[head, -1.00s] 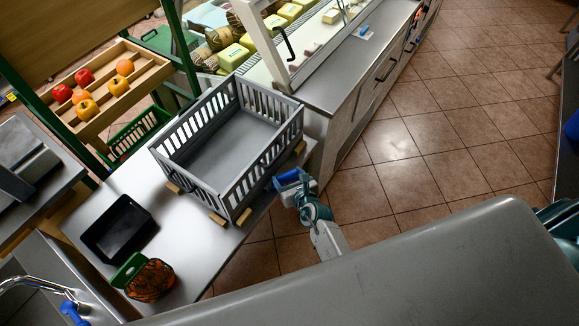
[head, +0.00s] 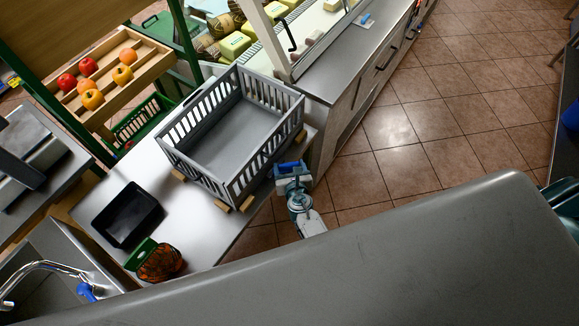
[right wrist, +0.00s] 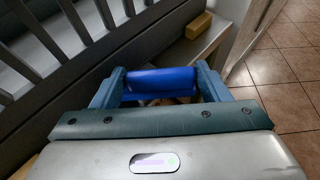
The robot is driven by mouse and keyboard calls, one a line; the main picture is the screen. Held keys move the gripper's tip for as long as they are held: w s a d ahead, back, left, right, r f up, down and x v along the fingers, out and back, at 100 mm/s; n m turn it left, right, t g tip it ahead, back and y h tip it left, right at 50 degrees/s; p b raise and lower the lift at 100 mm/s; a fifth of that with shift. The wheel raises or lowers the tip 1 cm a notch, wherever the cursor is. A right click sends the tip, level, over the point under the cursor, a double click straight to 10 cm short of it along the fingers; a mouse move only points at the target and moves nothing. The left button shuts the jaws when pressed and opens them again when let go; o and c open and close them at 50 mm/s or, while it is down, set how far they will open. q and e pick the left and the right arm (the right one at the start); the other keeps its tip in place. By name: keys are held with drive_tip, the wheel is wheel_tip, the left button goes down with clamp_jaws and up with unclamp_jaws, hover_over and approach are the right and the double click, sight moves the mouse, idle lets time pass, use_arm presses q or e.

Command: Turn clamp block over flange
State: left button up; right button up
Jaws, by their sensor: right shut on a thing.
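A grey slatted crate (head: 215,172) stands on the steel counter. Small wooden blocks sit at its base: one at the right end (head: 300,137), others along the near side (head: 247,203). One wooden block (right wrist: 198,25) also shows beyond the gripper in the right wrist view. My right gripper (head: 290,167) is just off the crate's near right side, by the counter edge. Its fingers are shut on a blue bar (right wrist: 160,80), which spans the gap between them. What lies under the bar is mostly hidden. I cannot tell which block is the clamp block. My left gripper is out of view.
A black tray (head: 127,214) and a netted bag of orange items (head: 160,263) stand on the counter left of the crate. A fruit rack (head: 110,95) is behind. The glass-fronted cheese counter (head: 330,50) adjoins at right. Tiled floor (head: 430,118) is clear.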

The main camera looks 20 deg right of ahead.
drive_tip(key=shift+r, duration=0.1)
drive_tip(key=o, duration=1)
drive_tip(key=shift+p+v, duration=0.35)
drive_tip(key=shift+v, duration=3.4)
drive_tip(key=shift+a, duration=0.1)
